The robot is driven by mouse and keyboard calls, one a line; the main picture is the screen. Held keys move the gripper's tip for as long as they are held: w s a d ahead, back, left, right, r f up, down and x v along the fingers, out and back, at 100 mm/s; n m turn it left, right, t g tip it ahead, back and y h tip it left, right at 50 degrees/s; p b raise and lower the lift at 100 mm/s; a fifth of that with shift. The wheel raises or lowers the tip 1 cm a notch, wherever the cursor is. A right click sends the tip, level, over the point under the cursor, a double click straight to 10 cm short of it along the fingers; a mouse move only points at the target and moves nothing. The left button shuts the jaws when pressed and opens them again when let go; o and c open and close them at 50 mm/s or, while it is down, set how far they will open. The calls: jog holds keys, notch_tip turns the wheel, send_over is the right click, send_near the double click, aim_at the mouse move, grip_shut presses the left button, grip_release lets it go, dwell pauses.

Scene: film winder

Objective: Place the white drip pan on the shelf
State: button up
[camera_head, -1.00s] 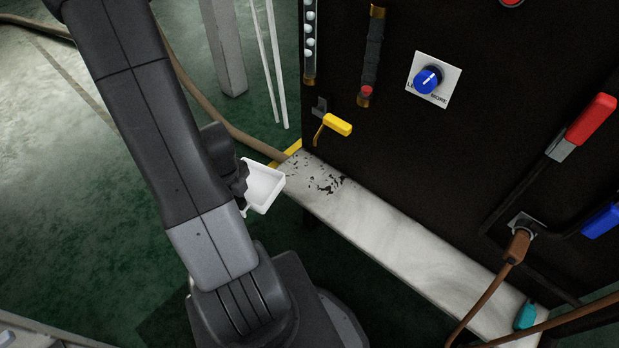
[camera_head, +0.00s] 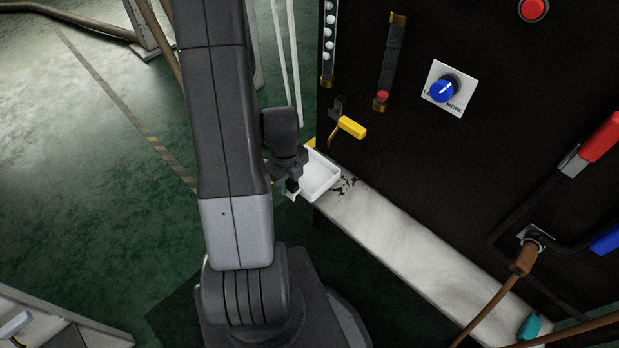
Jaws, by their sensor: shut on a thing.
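The white drip pan (camera_head: 322,176) is a shallow, open tray at the left end of the shelf, below the yellow-handled valve. My gripper (camera_head: 293,186) is shut on the pan's left side; its fingers are partly hidden by my arm. The pan overlaps the shelf's left end in this view, and I cannot tell whether it touches the surface. The shelf (camera_head: 400,238) is a long, pale, worn ledge along the foot of the black machine, with dark chipped patches near the pan.
The black machine panel (camera_head: 450,150) rises behind the shelf. The yellow valve handle (camera_head: 351,127) juts out just above the pan. A brown cable (camera_head: 497,305) crosses the shelf's right end near a teal object (camera_head: 529,326). The shelf's middle is clear.

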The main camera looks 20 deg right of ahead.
aim_at(309, 174)
jog(key=w+d, duration=0.1)
jog(key=d, duration=0.1)
jog(key=w+d, duration=0.1)
jog(key=d, duration=0.2)
jog(key=w+d, duration=0.1)
jog(key=d, duration=0.1)
jog(key=shift+d+p, duration=0.3)
jog(key=shift+a+f, duration=0.15)
jog(key=shift+f, duration=0.5)
jog(key=shift+a+f, duration=0.15)
jog(key=shift+f, duration=0.45)
notch_tip(309, 174, down, 4)
jog(key=shift+s+f+b, duration=0.1)
jog(key=shift+b, duration=0.2)
jog(key=shift+d+f, duration=0.2)
jog(key=o, duration=1)
jog(key=shift+r, duration=0.15)
